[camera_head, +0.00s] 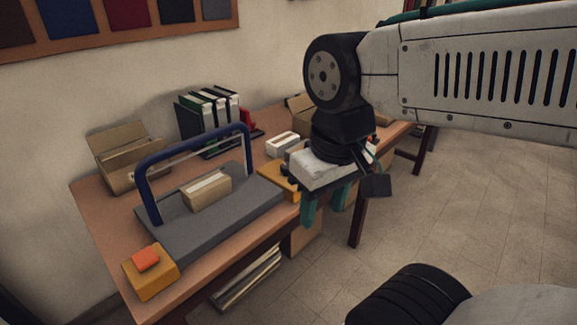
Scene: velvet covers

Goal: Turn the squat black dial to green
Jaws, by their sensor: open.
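I cannot make out the squat black dial or any green mark in the head view. A grey machine bed (240,212) with a blue arched frame (142,182) lies on the table. A yellow housing (150,282) with an orange-red button (146,259) stands at its near left end. Another yellow housing (284,180) is at its right end, partly hidden behind my gripper. My gripper (324,205) has its two teal fingers apart, pointing down, with nothing seen between them. It is over or in front of the table's front edge, right of the second yellow housing.
The wooden table (95,212) also bears a tan block (206,191) on the bed, an open cardboard box (125,160), dark binders (208,118) and a small white box (283,144). Below are a carton (302,239) and long rolls (245,280). The floor (470,220) at right is clear.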

